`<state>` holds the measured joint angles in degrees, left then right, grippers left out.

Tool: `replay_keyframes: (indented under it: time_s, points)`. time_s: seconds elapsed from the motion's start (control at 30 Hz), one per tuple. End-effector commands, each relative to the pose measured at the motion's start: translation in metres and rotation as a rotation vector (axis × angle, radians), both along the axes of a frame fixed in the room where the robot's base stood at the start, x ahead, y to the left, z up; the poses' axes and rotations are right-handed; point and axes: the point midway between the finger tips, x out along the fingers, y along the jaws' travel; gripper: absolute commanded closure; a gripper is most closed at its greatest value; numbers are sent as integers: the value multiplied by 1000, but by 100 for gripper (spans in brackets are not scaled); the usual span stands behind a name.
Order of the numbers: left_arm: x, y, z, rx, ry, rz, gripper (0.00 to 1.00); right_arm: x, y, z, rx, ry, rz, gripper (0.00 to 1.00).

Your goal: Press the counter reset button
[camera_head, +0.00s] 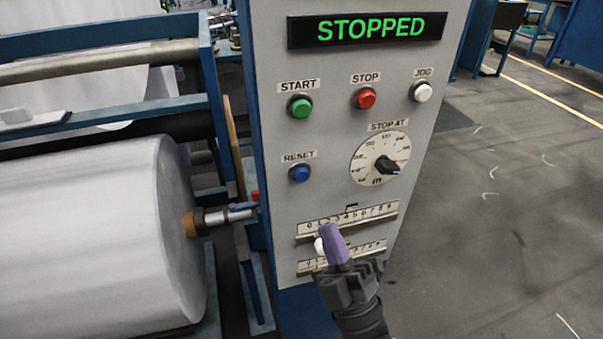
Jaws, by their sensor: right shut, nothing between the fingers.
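The blue button labelled RESET (299,173) is on the grey control panel (330,120), below the green START button and left of the STOP AT dial. My right gripper (325,236) is at the lower part of the panel, in front of the upper numbered slider scale. Its fingers are shut with nothing between them. It is below and a little right of the blue button, apart from it. I cannot tell whether the fingertips touch the panel. My left gripper is not in view.
The panel also has a green START button (300,106), a red STOP button (365,97), a white JOG button (421,91), a STOP AT dial (388,165) and a display (370,28) reading STOPPED. A large white roll (90,240) is at left.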

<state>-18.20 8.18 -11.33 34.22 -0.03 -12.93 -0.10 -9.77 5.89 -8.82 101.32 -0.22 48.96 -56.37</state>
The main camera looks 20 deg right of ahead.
Motion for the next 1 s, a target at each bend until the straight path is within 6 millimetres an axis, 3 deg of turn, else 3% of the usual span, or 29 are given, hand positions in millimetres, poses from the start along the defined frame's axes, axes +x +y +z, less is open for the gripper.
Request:
replay_keyframes:
  time_s: [0.17, 0.7, 1.0]
  points:
    - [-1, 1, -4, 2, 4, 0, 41, 7, 0, -2, 0, 0, 0, 100]
    - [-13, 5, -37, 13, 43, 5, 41, 79, 3, -3, 1, 2, 1, 100]
    - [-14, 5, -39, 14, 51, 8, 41, 89, 3, 0, 1, 2, 1, 100]
